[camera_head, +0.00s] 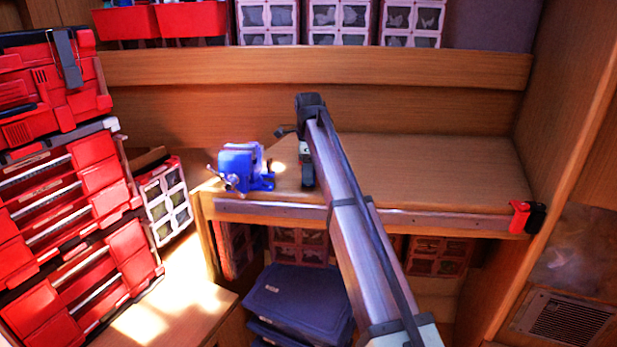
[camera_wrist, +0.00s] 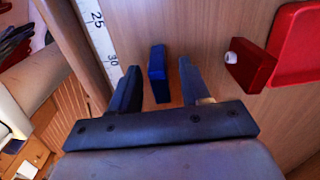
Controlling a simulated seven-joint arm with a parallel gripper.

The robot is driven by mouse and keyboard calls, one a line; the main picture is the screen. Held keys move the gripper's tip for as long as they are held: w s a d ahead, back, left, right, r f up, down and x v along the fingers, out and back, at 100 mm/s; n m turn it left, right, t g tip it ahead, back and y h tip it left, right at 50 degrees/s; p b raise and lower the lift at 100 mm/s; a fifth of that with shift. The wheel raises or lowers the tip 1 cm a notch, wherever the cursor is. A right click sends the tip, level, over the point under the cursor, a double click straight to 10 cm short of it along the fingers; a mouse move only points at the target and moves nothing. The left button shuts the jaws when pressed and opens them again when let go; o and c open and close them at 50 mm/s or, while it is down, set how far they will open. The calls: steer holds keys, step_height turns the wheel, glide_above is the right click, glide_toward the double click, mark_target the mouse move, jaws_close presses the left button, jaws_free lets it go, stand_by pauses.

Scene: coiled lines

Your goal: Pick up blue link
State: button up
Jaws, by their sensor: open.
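A small blue link (camera_wrist: 157,74) shows in the wrist view on the wooden surface, a narrow upright-looking block. My gripper (camera_wrist: 159,66) is open, with one dark finger on each side of the link and a visible gap to both. The fingers do not visibly touch it; how far they are above the surface is hard to tell. In the head view my gripper (camera_head: 307,182) points down over the left part of the workbench, and the link cannot be made out there.
A blue vise (camera_head: 240,166) stands on the workbench (camera_head: 430,170) left of my gripper. A red block (camera_wrist: 250,65) and a red tray-like piece (camera_wrist: 301,45) lie right in the wrist view. A ruled strip (camera_wrist: 97,28) runs along the left.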

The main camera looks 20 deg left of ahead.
jaws_close()
stand_by(0.3)
steer(key=shift+r, duration=0.1)
